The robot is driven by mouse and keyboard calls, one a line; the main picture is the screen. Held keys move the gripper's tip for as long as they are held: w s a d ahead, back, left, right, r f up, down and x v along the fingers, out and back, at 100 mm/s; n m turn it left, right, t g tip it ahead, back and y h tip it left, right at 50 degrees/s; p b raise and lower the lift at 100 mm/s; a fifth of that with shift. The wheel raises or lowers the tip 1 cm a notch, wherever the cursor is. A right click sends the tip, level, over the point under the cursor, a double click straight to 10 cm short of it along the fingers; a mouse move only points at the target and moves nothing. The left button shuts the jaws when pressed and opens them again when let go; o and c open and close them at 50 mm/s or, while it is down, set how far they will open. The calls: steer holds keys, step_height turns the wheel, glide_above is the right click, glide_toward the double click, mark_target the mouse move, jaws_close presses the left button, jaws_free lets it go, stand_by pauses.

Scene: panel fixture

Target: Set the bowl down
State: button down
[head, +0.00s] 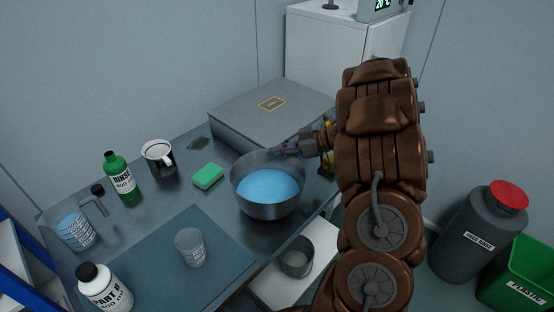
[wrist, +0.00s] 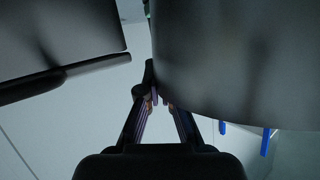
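The metal bowl (head: 268,208) holds blue liquid (head: 268,186) and looks level. It appears over the right part of the workbench, near its front edge; I cannot tell whether its base touches the top. My gripper (head: 280,151) is at the bowl's back right rim. In the wrist view the bowl's wall (wrist: 235,60) fills the upper right. The fingers (wrist: 157,98) come together at the wall's edge and look shut on the rim. The right fingertip is partly hidden behind the wall.
A green sponge (head: 208,176) lies just left of the bowl. A clear beaker (head: 190,247) stands on a dark mat (head: 225,262). A grey pot (head: 297,257) sits below the bench edge.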

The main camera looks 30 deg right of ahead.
mark_target(277, 161)
steer(key=shift+f+p, duration=0.3)
steer(key=shift+f, duration=1.5)
steer(key=c, duration=1.6)
jaws_free()
